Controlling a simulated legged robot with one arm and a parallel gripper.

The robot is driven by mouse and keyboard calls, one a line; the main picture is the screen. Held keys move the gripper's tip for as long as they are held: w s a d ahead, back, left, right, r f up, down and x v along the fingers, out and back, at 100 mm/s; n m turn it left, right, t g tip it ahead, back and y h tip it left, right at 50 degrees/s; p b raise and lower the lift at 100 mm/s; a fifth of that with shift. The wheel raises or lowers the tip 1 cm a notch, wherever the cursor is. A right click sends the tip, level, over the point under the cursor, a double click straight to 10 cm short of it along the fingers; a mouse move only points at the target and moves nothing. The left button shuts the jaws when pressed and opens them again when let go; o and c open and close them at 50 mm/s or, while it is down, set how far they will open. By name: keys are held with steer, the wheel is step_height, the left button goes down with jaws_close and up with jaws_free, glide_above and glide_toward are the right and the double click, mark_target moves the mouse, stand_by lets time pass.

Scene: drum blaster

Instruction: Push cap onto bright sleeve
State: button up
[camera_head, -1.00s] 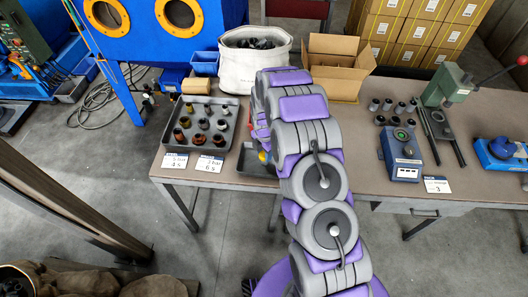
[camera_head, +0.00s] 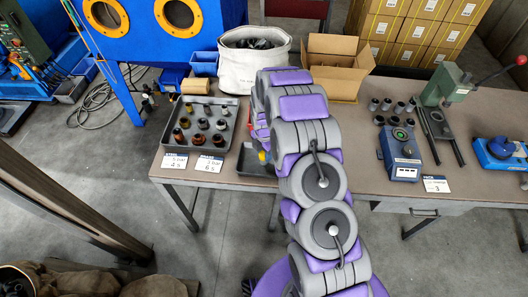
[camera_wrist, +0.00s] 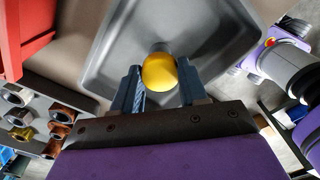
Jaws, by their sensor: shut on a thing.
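A round yellow cap (camera_wrist: 159,73) sits between the two fingers of my gripper (camera_wrist: 161,87) in the wrist view. The gripper is shut on it, over a small grey tray (camera_wrist: 215,57). A dark grey edge shows just behind the cap; I cannot tell whether it is a sleeve. In the head view a bit of yellow (camera_head: 263,156) shows beside my arm at the small tray (camera_head: 252,168), and my arm hides the gripper. Several sleeves stand in a larger tray (camera_head: 228,143) to the left. In the wrist view they include a bright steel sleeve (camera_wrist: 16,95) and rusty ones.
A red object (camera_wrist: 22,35) stands close by at the upper left of the wrist view. A white bin (camera_head: 254,64) and an open cardboard box (camera_head: 338,66) stand behind my arm. A blue device (camera_head: 402,157) and a green press (camera_head: 442,88) are at the right.

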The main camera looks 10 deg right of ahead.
steer(key=shift+f, duration=0.75)
stand_by(1.2)
steer(key=o, duration=1.6)
steer(key=shift+r, duration=0.1)
steer(key=shift+r+p, duration=0.4)
steer(key=shift+r, duration=2.05)
